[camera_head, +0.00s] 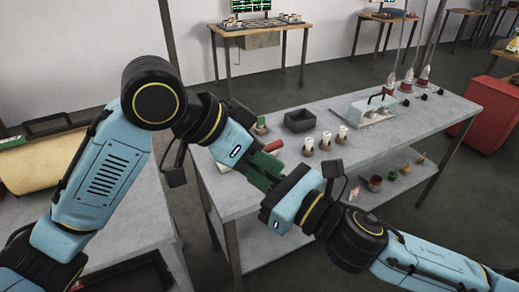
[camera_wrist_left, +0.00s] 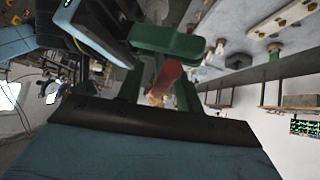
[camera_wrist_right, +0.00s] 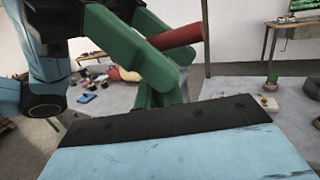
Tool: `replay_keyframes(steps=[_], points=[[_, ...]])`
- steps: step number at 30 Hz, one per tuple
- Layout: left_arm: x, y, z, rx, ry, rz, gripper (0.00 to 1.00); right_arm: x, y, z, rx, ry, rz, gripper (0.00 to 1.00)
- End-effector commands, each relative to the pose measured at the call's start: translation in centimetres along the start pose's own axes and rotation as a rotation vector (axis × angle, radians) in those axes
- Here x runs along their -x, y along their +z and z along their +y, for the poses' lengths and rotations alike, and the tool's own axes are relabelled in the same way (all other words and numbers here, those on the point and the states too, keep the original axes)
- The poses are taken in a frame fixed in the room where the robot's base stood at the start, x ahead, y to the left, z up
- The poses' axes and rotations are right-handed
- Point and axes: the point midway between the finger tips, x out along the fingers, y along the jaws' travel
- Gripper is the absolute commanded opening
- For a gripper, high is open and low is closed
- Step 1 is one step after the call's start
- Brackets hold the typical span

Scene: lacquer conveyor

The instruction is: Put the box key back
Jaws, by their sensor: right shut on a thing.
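A red cylindrical handle, seemingly the box key, shows between my grippers in the head view (camera_head: 272,146), the left wrist view (camera_wrist_left: 169,76) and the right wrist view (camera_wrist_right: 178,36). Its far end is hidden by the fingers. My right gripper (camera_head: 268,178) is shut on it, with green fingers also in the right wrist view (camera_wrist_right: 140,65). My left gripper (camera_head: 250,160) meets it from the upper left. In the left wrist view its fingers (camera_wrist_left: 160,88) stand apart on either side of the red handle. The two grippers are very close together above the bench's left end.
The grey bench (camera_head: 360,150) carries a dark tray (camera_head: 299,120), several pale capped pieces (camera_head: 326,140), a grey box with a black handle (camera_head: 365,108) and red-and-white bottles (camera_head: 406,80). A lower shelf holds a red pot (camera_head: 375,183). The bench's front strip is mostly clear.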

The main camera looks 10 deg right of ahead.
Motion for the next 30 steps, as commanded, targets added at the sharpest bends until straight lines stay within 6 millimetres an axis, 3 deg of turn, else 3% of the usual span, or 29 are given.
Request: replay_keyframes(steps=[1,8,10,11,16,25,30], points=[[0.0,0.0,0.0,0.0,0.0,0.0,0.29,0.0,0.0,0.0,0.0,0.0,-0.001,0.0],[0.0,0.0,0.0,0.0,0.0,0.0,0.0,0.0,0.0,0.0,0.0,0.0,-0.001,0.0],[0.0,0.0,0.0,0.0,0.0,0.0,0.0,0.0,0.0,0.0,0.0,0.0,-0.001,0.0],[0.1,0.0,0.0,0.0,0.0,0.0,0.0,0.0,0.0,0.0,0.0,0.0,-0.001,0.11],[0.1,0.0,0.0,0.0,0.0,0.0,0.0,0.0,0.0,0.0,0.0,0.0,-0.001,0.33],[0.0,0.0,0.0,0.001,0.0,-0.001,0.0,0.2,0.0,0.0,0.001,-0.001,0.0,0.34],[0.0,0.0,0.0,0.001,0.0,-0.001,0.0,1.9,-0.1,0.0,0.0,-0.001,0.003,0.34]])
